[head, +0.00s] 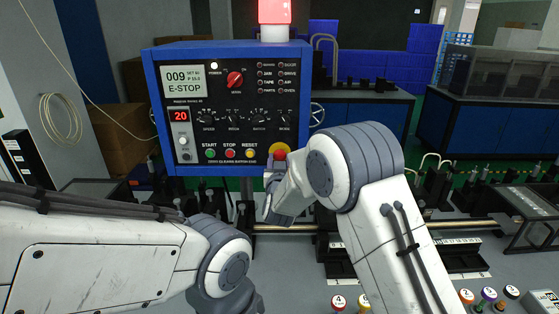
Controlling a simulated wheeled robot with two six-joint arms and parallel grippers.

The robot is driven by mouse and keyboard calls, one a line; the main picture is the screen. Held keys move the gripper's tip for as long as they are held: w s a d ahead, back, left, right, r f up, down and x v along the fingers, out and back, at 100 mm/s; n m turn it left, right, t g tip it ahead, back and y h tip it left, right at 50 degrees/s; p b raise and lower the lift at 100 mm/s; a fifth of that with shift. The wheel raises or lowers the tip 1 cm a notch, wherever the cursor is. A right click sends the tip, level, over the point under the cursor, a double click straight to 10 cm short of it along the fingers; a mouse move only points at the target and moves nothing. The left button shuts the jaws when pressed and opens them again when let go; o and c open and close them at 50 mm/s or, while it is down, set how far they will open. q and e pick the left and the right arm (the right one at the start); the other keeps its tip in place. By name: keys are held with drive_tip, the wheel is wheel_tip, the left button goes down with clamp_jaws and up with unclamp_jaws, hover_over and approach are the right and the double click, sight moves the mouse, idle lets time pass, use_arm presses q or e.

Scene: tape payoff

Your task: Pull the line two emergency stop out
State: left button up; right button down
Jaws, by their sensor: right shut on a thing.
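The blue control panel (161,95) stands ahead, with a dark face and a small display (185,80) that reads "009" and "E-STOP". The emergency stop (279,150) is a red knob on a yellow surround at the panel's lower right. My right gripper (275,172) is at the knob from below and is shut on it. The gripper and wrist hide the knob's lower part, so I cannot tell how far out it stands. My left arm comes in at lower left, and its gripper is out of view.
A lit red lamp (274,12) tops the panel. Green, red and yellow buttons (230,153) line its lower edge, close left of my right gripper. Numbered coloured buttons (488,294) are at the lower right. Blue crates (372,52) and machinery stand behind.

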idle(0.9)
drive_tip(key=shift+s+f+b, duration=0.15)
drive_tip(key=shift+s+b, duration=0.05)
drive_tip(key=shift+b, duration=0.25)
drive_tip(key=shift+s+b, duration=0.4)
drive_tip(key=shift+b, duration=0.1)
drive_tip(key=shift+c, duration=1.5)
unclamp_jaws()
drive_tip(key=shift+s, duration=0.15)
drive_tip(key=shift+s, duration=0.3)
drive_tip(key=s+b, duration=0.3)
drive_tip(key=s, duration=0.6)
drive_tip(key=shift+s+b, duration=0.3)
drive_tip(key=shift+b, duration=0.1)
